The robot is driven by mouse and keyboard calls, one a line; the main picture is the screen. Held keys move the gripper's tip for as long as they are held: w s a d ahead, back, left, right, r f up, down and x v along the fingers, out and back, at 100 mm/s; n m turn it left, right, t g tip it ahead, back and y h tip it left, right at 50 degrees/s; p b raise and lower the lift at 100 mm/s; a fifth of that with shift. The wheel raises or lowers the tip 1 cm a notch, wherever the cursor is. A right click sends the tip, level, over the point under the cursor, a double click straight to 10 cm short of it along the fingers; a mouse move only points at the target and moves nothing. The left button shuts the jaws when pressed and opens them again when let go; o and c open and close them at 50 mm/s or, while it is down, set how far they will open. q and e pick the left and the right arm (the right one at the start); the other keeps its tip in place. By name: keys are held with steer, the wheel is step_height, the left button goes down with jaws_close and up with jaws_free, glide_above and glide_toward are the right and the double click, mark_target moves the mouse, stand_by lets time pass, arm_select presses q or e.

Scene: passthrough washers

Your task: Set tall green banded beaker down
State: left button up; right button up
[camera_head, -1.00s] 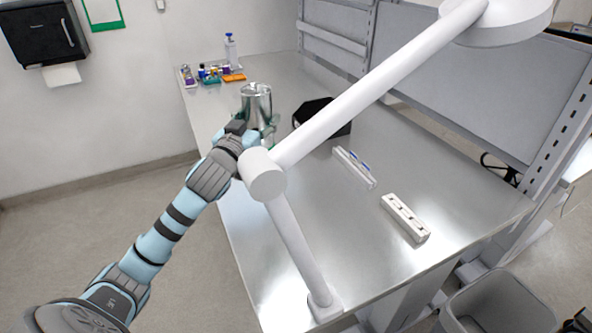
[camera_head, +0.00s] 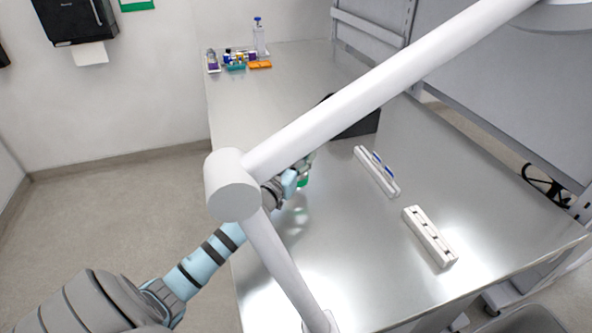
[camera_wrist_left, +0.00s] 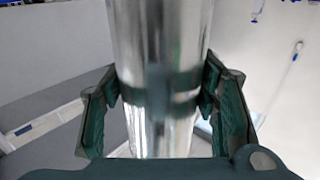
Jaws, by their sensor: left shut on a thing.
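The tall beaker (camera_wrist_left: 160,35) fills the middle of the left wrist view. It is clear and shiny, with a dark green band around it. My left gripper (camera_wrist_left: 161,88) is shut on it, one finger on each side at the band. In the head view my left gripper (camera_head: 297,178) is over the near left part of the steel table (camera_head: 290,270), mostly behind a white lamp arm. Only a small green part of the beaker (camera_head: 303,182) shows below it there; the rest is hidden. I cannot tell whether its base touches the table. My right gripper is not in view.
The white lamp arm (camera_head: 360,100) crosses over the table in front of my gripper. A black box (camera_head: 358,123) stands behind it. Two white racks (camera_head: 376,171) (camera_head: 430,237) lie to the right. Small bottles and trays (camera_head: 237,60) stand at the far left corner.

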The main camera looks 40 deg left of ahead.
arm_select(q)
step_height(320, 180, down, 4)
steer(key=shift+r+b, duration=0.25)
steer(key=shift+b, duration=0.35)
steer(key=shift+s+r, duration=0.25)
steer(key=shift+s, duration=0.05)
steer(key=shift+f, duration=0.2)
steer(key=o, duration=1.4)
steer(key=shift+w, duration=0.15)
